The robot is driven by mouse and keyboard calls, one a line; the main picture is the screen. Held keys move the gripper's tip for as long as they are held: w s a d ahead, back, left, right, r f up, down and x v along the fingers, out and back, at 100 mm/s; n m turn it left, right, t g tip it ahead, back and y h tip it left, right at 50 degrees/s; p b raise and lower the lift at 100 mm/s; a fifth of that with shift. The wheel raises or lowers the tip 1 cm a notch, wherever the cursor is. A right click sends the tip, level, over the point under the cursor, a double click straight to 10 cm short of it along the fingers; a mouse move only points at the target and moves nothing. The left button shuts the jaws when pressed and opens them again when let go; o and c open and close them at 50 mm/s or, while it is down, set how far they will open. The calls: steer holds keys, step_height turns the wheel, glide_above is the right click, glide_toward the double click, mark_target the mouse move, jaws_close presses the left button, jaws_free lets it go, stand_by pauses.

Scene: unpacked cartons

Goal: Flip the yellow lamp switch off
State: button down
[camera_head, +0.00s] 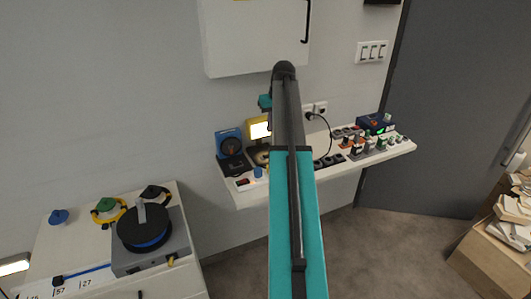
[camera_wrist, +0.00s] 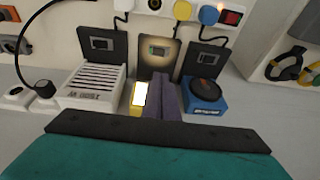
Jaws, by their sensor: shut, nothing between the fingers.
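The yellow lamp (camera_wrist: 138,101) is lit, with a bright white face; it also shows in the head view (camera_head: 260,130), left of my arm. A dark panel (camera_wrist: 158,48) with a small plate glows beside it in the wrist view. I cannot tell the position of any switch on that plate. A yellow round cap (camera_wrist: 182,10) lies beyond the panel, at the top edge. My gripper (camera_wrist: 159,77) is shut and empty. Its dark fingers appear just right of the lamp's face, pointing toward the panel, and hide part of the lamp. I cannot tell whether they touch.
A blue device (camera_wrist: 205,95) stands right of my fingers and a white slotted box (camera_wrist: 95,88) stands left, each with its own dark panel. A blue cap (camera_wrist: 208,15) and a red switch (camera_wrist: 232,17) are near the yellow cap. The shelf (camera_head: 250,198) also holds several small devices at right.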

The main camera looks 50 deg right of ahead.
steer(key=shift+f, duration=0.1)
steer(key=p, duration=0.3)
glide_above(266, 155)
steer(key=s, duration=0.1)
steer(key=f, duration=1)
steer(key=shift+a+f, duration=0.25)
steer(key=shift+a, duration=0.1)
steer(key=shift+a+f, duration=0.15)
steer(key=shift+f, duration=1.3)
steer(key=shift+s+f, duration=0.1)
